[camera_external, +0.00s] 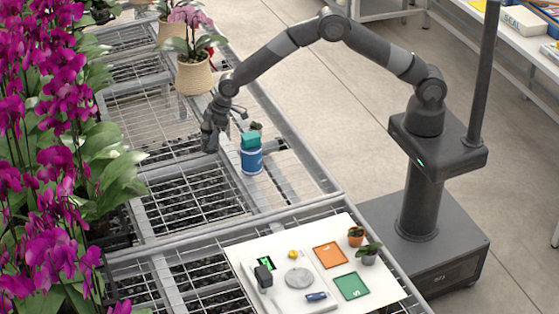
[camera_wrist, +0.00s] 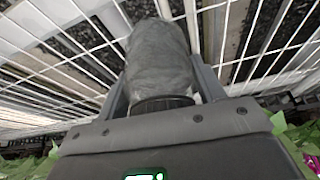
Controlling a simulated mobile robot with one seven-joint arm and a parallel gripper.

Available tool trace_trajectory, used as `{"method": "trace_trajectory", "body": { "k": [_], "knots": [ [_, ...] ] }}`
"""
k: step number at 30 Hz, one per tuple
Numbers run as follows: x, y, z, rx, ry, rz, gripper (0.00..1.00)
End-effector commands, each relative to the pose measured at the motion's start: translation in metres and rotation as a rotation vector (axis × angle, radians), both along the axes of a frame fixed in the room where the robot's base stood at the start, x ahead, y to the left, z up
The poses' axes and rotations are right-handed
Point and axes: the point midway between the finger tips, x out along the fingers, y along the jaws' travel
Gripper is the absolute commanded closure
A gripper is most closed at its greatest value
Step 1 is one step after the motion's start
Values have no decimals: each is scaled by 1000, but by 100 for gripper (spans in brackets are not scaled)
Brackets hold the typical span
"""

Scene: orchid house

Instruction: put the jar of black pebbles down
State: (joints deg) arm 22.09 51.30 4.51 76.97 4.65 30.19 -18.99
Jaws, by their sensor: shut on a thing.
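My gripper (camera_external: 211,128) hangs over the wire bench (camera_external: 190,215), left of a blue tub. In the wrist view my two fingers (camera_wrist: 165,90) are shut on the jar (camera_wrist: 158,58), which looks grey and rounded with a dark band at its near end. The mesh shows beyond it. In the external view the jar blends with my dark gripper, so its outline and the pebbles cannot be made out. I cannot tell whether it touches the mesh.
The blue tub (camera_external: 251,160) with a teal item on it stands close right of my gripper. A white board (camera_external: 310,308) with a scale, orange and green squares and small pots lies in front. Purple orchids (camera_external: 60,160) crowd the left; a potted orchid (camera_external: 194,75) stands behind.

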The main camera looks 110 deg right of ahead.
Motion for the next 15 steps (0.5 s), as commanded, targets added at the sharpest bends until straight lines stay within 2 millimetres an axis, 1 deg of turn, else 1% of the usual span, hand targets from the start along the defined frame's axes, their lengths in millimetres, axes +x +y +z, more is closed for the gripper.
{"method": "trace_trajectory", "body": {
  "k": [1, 3, 10, 14, 15],
  "knots": [
    [0, 0, -7, 0, 0, 0, 74],
    [0, 0, -13, 0, -1, 0, 74],
    [1, 0, -13, 0, -3, 0, 74],
    [0, 0, -16, 0, -2, 0, 74],
    [0, 0, -16, 0, -1, 0, 34]
  ]
}}
